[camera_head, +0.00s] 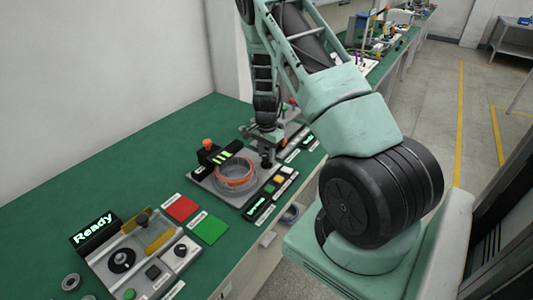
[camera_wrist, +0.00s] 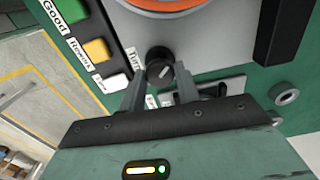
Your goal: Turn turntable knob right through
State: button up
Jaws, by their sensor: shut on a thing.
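In the wrist view, the turntable knob (camera_wrist: 158,66) is a small black round knob with a pale pointer line on top. It stands on a grey panel beside a label that seems to read "Turn". My gripper (camera_wrist: 160,77) is shut on it, with one grey finger on each side. In the head view, my gripper (camera_head: 267,155) points down at the right side of the turntable station. The turntable (camera_head: 235,174) carries an orange-rimmed ring there. Part of the ring also shows at the top of the wrist view (camera_wrist: 165,5).
Green, orange and white buttons (camera_wrist: 96,50) lie just left of the knob. A black box with green bars (camera_head: 222,155) stands behind the ring. Red (camera_head: 181,208) and green (camera_head: 209,229) squares and a "Ready" display (camera_head: 95,232) lie nearer. Green bench surface is clear along the wall.

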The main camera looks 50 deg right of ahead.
aim_at(266, 155)
jog(key=m+p, duration=0.1)
jog(key=m, duration=0.4)
jog(key=shift+r+m, duration=0.1)
jog(key=shift+m, duration=0.2)
jog(key=m+p, duration=0.1)
jog(key=m, duration=0.3)
jog(key=shift+m, duration=0.4)
jog(key=shift+w+m, duration=0.1)
jog(key=shift+m, duration=0.2)
jog(key=o, duration=1)
notch_tip(266, 155, up, 17)
jog(key=shift+r+b, duration=0.15)
jog(key=shift+b, duration=0.6)
